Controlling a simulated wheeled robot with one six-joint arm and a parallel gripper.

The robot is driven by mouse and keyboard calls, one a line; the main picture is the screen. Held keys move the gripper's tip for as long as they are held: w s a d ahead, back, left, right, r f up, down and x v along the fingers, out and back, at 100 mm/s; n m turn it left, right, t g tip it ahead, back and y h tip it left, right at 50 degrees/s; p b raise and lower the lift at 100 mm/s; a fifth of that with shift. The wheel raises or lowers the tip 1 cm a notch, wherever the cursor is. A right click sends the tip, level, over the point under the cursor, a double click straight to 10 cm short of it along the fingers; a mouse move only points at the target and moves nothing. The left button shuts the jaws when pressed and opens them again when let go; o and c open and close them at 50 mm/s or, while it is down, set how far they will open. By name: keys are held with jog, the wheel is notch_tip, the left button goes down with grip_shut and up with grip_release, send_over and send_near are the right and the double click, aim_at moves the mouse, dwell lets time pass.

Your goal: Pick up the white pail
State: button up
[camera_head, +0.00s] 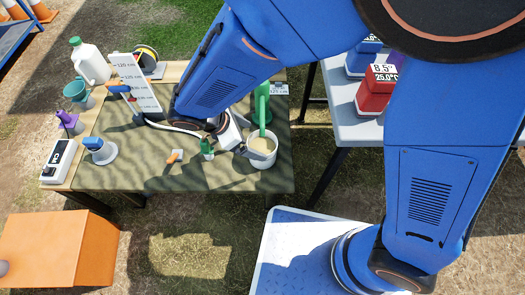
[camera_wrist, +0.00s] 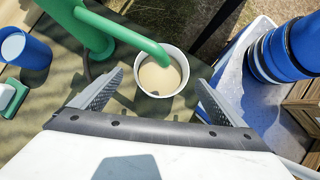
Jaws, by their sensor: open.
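The white pail (camera_head: 262,162) stands upright on the cloth-covered table near its right front edge, with sandy-brown contents. It also shows ahead of my gripper in the wrist view (camera_wrist: 137,78). A green pump (camera_head: 262,104) stands behind it, and its spout (camera_wrist: 135,36) hangs over the pail, the end overlapping the pail's mouth. My gripper (camera_wrist: 160,78) is open, with one finger on either side of the pail in the wrist picture. I cannot tell whether the fingers touch the pail. In the head view my gripper (camera_head: 242,138) is at the pail's left, partly hidden by my arm.
A blue-topped container (camera_head: 100,150), a meter (camera_head: 58,160) and a white jug (camera_head: 90,62) are farther left. A grey table (camera_head: 345,125) stands at right.

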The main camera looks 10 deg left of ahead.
jog(key=shift+x, duration=3.25)
jog(key=shift+d, duration=0.1)
jog(key=c, duration=2.1)
jog(key=shift+o, duration=0.2)
jog(key=shift+r, duration=0.25)
